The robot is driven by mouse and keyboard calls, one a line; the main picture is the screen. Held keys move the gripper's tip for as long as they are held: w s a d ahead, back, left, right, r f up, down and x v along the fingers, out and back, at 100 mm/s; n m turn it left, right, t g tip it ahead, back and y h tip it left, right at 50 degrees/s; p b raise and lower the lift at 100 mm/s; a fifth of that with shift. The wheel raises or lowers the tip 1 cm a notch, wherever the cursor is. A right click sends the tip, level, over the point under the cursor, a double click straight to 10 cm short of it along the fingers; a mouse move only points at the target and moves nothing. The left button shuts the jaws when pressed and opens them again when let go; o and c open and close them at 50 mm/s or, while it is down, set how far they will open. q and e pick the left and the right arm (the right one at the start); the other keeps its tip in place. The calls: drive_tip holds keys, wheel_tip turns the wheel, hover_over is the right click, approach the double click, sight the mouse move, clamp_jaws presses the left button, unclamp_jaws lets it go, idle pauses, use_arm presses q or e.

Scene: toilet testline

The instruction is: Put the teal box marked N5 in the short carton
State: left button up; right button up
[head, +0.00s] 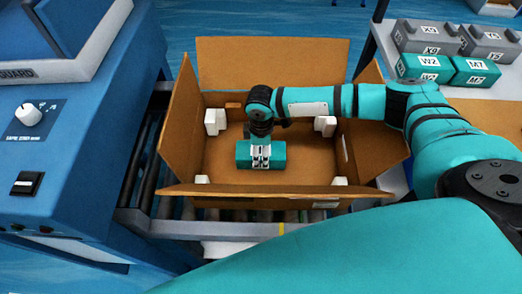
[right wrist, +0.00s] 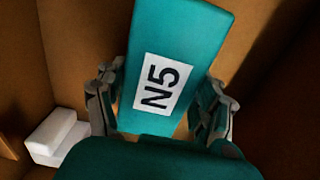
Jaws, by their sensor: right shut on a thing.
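The teal box (head: 243,153) is inside the open short carton (head: 222,172) in the head view. Its white label reading N5 shows in the right wrist view, where the teal box (right wrist: 195,60) lies between the two fingers. My right gripper (head: 261,155) is shut on the box from above; it also shows in the right wrist view (right wrist: 162,105). The head view does not clearly show whether the box touches the carton floor. White corner blocks (head: 214,121) stand in the carton, apart from the box. My left gripper is not in view.
The carton's flaps are spread open on a roller conveyor (head: 268,215). A blue machine (head: 70,140) stands at the left. At the right, a table (head: 490,117) bears teal boxes (head: 424,68) marked W2 and M7 and grey boxes (head: 427,37).

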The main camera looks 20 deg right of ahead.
sight(261, 150)
drive_tip(key=o, duration=1.4)
drive_tip(key=shift+o, duration=0.2)
wheel_tip(261, 150, up, 12)
drive_tip(key=p, duration=0.1)
drive_tip(key=shift+r, duration=0.15)
